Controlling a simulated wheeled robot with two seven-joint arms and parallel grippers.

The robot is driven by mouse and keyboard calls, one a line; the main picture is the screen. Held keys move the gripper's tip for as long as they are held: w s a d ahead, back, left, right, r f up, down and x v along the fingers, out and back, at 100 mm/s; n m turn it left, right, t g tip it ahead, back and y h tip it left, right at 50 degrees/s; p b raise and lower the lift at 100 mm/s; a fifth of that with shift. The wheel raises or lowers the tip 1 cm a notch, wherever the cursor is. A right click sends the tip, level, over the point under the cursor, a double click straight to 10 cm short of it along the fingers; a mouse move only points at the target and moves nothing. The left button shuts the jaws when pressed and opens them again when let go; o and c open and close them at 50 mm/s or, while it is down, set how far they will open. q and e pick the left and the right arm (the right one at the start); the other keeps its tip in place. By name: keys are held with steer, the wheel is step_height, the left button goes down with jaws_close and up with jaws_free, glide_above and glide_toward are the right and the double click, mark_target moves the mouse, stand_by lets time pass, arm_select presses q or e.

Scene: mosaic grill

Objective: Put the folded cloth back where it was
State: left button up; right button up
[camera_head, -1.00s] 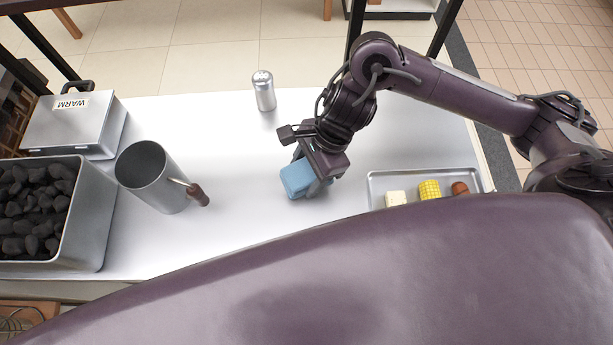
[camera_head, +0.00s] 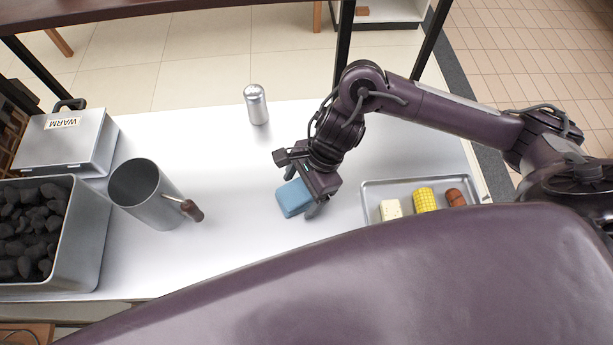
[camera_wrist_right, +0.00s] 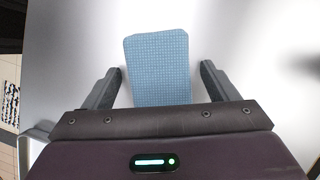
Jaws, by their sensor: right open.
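The folded blue cloth (camera_head: 294,198) lies on the white table near its middle. It also shows in the right wrist view (camera_wrist_right: 158,68), where it sits between and beyond the fingers. My right gripper (camera_head: 308,200) is open at the cloth, with a gap between each finger and the cloth's sides in the right wrist view (camera_wrist_right: 157,85). The cloth's near end is hidden behind the gripper body there. My left gripper is not in view.
A metal pitcher (camera_head: 150,205) with a brown handle stands left of the cloth. A shaker (camera_head: 257,105) stands behind it. A tray (camera_head: 372,192) with food is at the right. A box marked WARM (camera_head: 65,142) and a coal bin (camera_head: 88,240) are at the left.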

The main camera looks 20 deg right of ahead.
steer(key=v, duration=1.1)
steer(key=shift+r, duration=0.25)
steer(key=shift+s+d, duration=0.1)
